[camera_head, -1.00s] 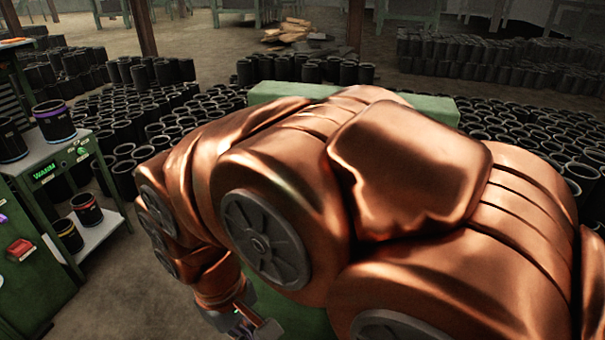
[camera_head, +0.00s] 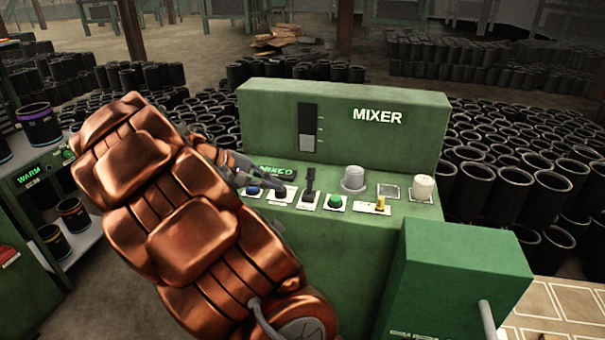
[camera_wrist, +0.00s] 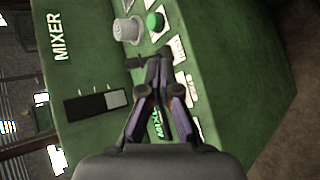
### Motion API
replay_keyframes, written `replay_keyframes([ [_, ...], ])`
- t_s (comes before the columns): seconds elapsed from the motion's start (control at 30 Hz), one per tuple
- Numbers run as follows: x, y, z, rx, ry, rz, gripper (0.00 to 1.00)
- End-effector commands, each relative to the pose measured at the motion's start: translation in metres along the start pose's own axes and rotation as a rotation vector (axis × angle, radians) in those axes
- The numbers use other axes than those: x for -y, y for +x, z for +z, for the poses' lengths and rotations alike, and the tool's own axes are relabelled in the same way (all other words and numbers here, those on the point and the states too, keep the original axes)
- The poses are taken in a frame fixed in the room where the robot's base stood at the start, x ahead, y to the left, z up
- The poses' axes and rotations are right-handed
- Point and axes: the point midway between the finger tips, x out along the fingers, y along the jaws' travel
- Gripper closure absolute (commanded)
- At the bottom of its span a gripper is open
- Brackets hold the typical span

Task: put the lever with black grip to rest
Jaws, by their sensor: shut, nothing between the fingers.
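The lever with black grip (camera_head: 310,180) stands up from a white plate on the green mixer panel, between the blue button and the green button. My gripper (camera_head: 287,189) is shut and empty, low over the panel just left of the lever. In the wrist view the shut fingertips (camera_wrist: 159,56) are close beside a dark piece (camera_wrist: 135,62) that seems to be the lever's grip. I cannot tell whether they touch. My fingers partly cover the white plate left of the lever.
Near the lever are a blue button (camera_head: 253,190), a green button (camera_head: 335,202), a grey knob (camera_head: 353,178), a yellow toggle (camera_head: 380,204) and a cream knob (camera_head: 423,187). A green box (camera_head: 455,280) stands in front at right. The WARM bench (camera_head: 42,172) is at left.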

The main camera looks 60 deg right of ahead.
Motion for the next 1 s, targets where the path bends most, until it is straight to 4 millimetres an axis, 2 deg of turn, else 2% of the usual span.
replay_keyframes([
  [0.03, -0.003, 0.008, -0.015, 0.012, -0.004, 0.034, 1.00],
  [0.3, -0.023, 0.032, -0.083, 0.042, -0.027, 0.211, 1.00],
  [0.5, -0.026, 0.043, -0.117, 0.041, -0.042, 0.285, 1.00],
  [0.7, -0.027, 0.045, -0.129, 0.037, -0.045, 0.310, 1.00],
  [1.0, -0.028, 0.045, -0.129, 0.038, -0.046, 0.311, 1.00],
])
